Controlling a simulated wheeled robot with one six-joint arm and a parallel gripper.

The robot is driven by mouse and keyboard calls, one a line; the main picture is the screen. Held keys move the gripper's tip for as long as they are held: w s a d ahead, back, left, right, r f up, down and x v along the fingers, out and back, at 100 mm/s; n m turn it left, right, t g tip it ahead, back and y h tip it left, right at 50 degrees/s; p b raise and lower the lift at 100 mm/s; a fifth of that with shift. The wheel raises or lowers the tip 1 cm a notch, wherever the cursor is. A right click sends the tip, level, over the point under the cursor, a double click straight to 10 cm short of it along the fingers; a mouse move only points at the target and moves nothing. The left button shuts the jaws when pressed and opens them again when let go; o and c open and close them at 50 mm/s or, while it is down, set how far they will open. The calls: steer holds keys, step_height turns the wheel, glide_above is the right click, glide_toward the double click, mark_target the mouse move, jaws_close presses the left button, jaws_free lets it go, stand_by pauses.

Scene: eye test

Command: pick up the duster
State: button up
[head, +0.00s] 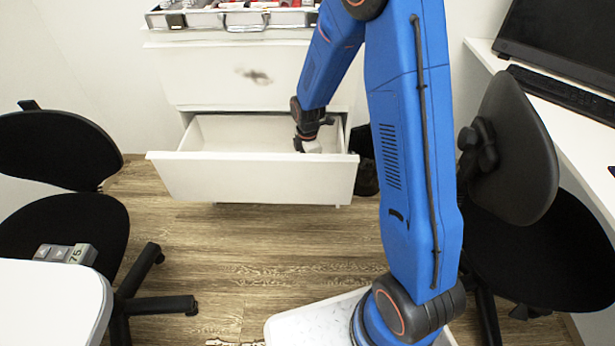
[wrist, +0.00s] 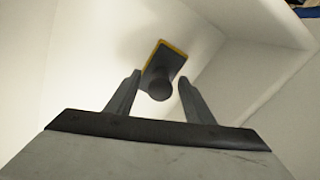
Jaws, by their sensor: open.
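The duster (wrist: 168,62) shows in the wrist view as a dark grey block with a yellow edge and a round knob. It lies inside the open white drawer (head: 255,178), against its pale inner surface. My gripper (wrist: 160,78) is open. Its two fingers stand on either side of the knob in the picture, with gaps on both sides. I cannot tell how far the fingertips are from the duster in depth. In the head view my gripper (head: 307,146) reaches down into the right part of the drawer; the duster is hidden there.
The drawer's front panel and side walls surround my gripper. A metal-edged case (head: 235,18) with red items stands on top of the cabinet (head: 220,75). Black chairs stand at left (head: 60,225) and right (head: 515,150). A white desk (head: 590,135) with a keyboard (head: 565,92) is at right. Wood floor lies open in front.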

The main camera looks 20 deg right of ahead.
steer(key=shift+f, duration=0.45)
steer(key=c, duration=1.1)
steer(key=shift+r, duration=0.2)
step_height(320, 180, up, 18)
steer(key=shift+f, duration=0.15)
